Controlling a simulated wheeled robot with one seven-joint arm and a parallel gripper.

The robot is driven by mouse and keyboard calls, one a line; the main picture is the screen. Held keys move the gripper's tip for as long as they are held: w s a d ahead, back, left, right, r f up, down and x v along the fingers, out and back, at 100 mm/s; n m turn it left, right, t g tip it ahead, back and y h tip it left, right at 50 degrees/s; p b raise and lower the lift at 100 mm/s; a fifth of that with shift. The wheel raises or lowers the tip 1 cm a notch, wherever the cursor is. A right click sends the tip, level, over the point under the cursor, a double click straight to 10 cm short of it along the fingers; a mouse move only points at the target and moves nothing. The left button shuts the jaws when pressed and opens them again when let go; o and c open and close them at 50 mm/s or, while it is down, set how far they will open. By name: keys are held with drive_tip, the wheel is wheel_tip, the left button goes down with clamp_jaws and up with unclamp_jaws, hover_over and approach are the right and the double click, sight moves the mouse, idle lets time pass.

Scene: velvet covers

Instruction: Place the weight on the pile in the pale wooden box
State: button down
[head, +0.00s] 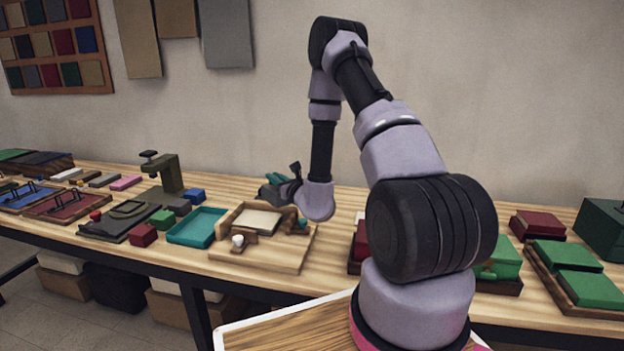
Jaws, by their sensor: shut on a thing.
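The pale wooden box (292,262) stands on the bench, left of my arm's base in the head view. A cream pile (257,222) lies inside it. My gripper (273,191) is above the back of the box and higher than the pile, apart from it. It is shut on a small dark thing, which I take to be the weight; its shape is too small and too mixed with the dark fingers to make out. A teal patch shows beside the fingers.
A white knob (238,241) and a small teal piece (301,226) stand at the box's sides. A teal tray (196,227) is just left. A dark green press (166,178) stands further left. Dark red and green blocks (556,253) lie to the right.

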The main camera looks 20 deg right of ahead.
drive_tip(key=w+a+n+g+y, duration=0.2)
drive_tip(key=w+a+n+y, duration=0.2)
drive_tip(key=w+a+y, duration=0.15)
drive_tip(key=shift+w+a+f, duration=0.1)
drive_tip(key=shift+a+f, duration=0.05)
drive_tip(key=shift+f, duration=1.6)
drive_tip(key=shift+w+a+f, duration=0.1)
drive_tip(key=shift+f, duration=1.6)
drive_tip(key=shift+f, duration=0.65)
